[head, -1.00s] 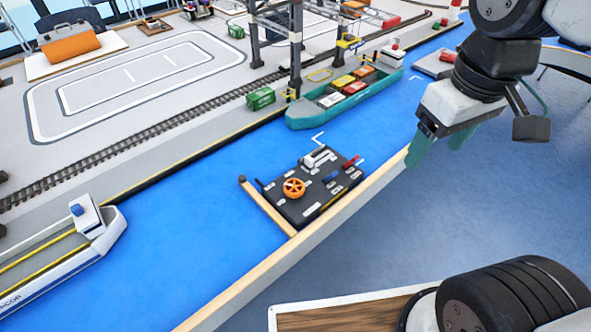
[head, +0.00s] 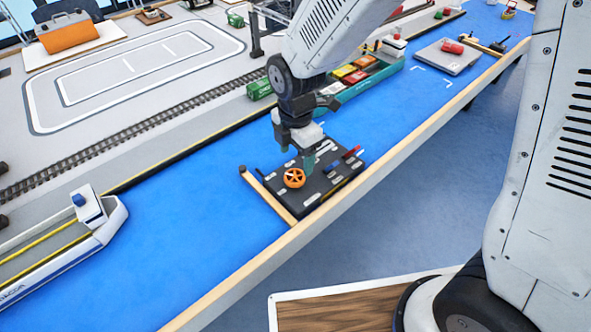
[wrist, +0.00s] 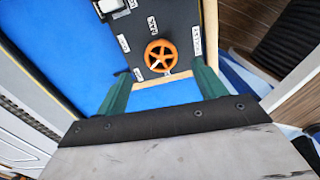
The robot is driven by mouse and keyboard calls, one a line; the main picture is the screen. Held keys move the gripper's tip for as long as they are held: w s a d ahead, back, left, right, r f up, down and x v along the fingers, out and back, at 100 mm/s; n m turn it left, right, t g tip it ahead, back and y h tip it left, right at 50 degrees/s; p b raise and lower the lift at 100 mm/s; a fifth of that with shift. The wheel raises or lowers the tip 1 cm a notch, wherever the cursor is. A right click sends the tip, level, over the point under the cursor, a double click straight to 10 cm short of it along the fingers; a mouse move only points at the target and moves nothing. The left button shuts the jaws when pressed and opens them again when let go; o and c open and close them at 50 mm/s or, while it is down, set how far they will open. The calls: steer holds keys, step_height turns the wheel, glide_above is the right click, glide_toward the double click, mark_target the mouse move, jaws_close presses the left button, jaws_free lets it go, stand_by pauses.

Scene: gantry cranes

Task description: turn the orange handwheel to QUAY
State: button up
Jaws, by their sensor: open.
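The orange handwheel (head: 294,178) sits on the dark control panel (head: 312,206), near its left end. In the wrist view the orange handwheel (wrist: 160,56) has a white mark on it and white labels around it, too small to read surely. My gripper (head: 308,163) is above the panel, just behind and right of the wheel in the head view. In the wrist view my gripper (wrist: 160,82) shows two green fingers, spread wide and empty, with the wheel ahead between them. The fingers appear apart from the wheel. My gripper hides part of the panel's back.
A red lever (head: 353,152) and a blue lever (head: 333,168) stand on the panel's right part. A wooden rail (head: 268,197) edges its left side. A green ship with containers (head: 362,88) lies behind.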

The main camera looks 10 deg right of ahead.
mark_target(296, 175)
step_height(296, 175, down, 6)
steer(key=c, duration=1)
